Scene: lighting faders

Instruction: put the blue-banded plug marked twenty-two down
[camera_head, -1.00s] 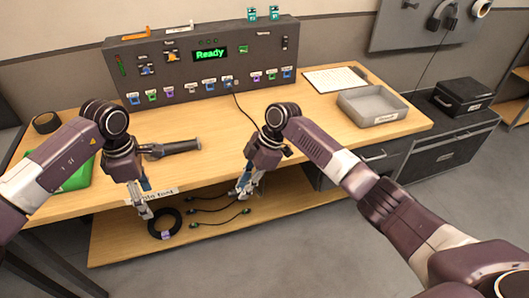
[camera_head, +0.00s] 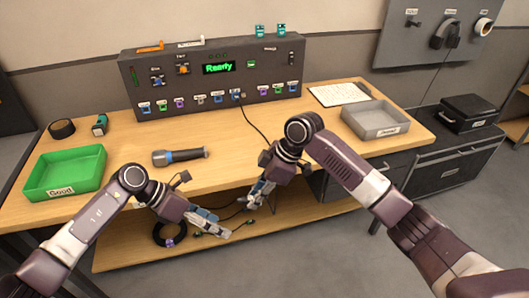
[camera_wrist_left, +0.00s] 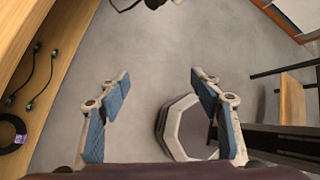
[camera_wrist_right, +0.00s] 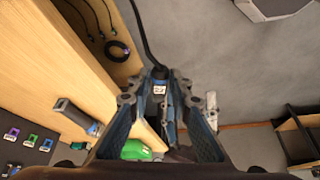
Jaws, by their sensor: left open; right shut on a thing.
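My right gripper (camera_head: 250,204) is in front of the table's front edge. In the right wrist view its jaws (camera_wrist_right: 160,112) are shut on a dark plug (camera_wrist_right: 158,76) with a small white label. A black cable leaves the plug toward the top of that view. My left gripper (camera_head: 222,230) is open and empty, below and left of the right one.
A dark panel (camera_head: 215,72) reading "Ready" stands at the table's back, with a cable (camera_head: 256,122) running down from it. A green tray (camera_head: 65,173) marked "Good" is left, a grey tray (camera_head: 374,119) right. A flashlight (camera_head: 180,156) lies between. Coiled cable (camera_head: 170,233) lies on the lower shelf.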

